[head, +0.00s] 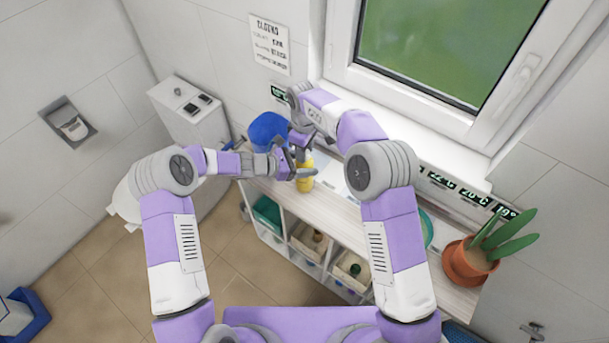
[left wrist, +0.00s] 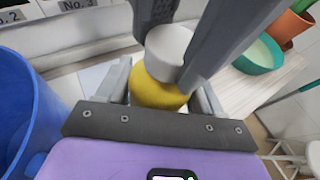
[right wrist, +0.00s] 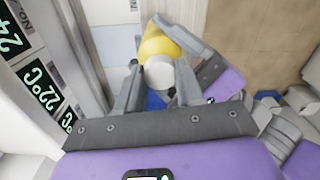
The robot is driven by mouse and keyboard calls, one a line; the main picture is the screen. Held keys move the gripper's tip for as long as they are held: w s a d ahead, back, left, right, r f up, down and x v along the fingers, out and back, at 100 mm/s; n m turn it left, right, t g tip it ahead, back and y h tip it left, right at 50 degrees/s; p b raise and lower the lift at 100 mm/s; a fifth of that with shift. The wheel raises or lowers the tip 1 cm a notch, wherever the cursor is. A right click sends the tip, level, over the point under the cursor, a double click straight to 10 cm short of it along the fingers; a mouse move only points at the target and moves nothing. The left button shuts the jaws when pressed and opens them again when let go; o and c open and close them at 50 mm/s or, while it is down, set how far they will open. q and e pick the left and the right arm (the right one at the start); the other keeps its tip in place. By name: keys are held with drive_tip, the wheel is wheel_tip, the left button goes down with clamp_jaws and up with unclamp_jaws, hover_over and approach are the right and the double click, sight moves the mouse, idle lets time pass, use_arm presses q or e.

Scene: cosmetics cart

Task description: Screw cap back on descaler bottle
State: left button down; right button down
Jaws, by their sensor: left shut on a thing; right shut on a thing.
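The yellow descaler bottle (head: 305,180) stands on the cart top. It also shows in the left wrist view (left wrist: 158,91) and the right wrist view (right wrist: 160,45). My left gripper (head: 302,174) is shut around its body from the side. A white cap (left wrist: 168,43) sits at the bottle's mouth; it also shows in the right wrist view (right wrist: 158,74). My right gripper (right wrist: 158,82) is shut on the cap from above. The cap appears to touch the bottle, but the thread is hidden, so I cannot tell how tight it is.
A blue bucket (head: 266,130) stands left of the bottle. A teal bowl (left wrist: 258,56) and a potted plant (head: 470,262) are to the right. The wall and window sill run close behind. The shelf (head: 362,246) has compartments holding bins below.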

drive_tip(key=m, duration=1.4)
drive_tip(key=shift+m, duration=0.3)
drive_tip(key=m, duration=0.5)
drive_tip(key=c, duration=0.7)
unclamp_jaws()
drive_tip(key=shift+r, duration=2.2)
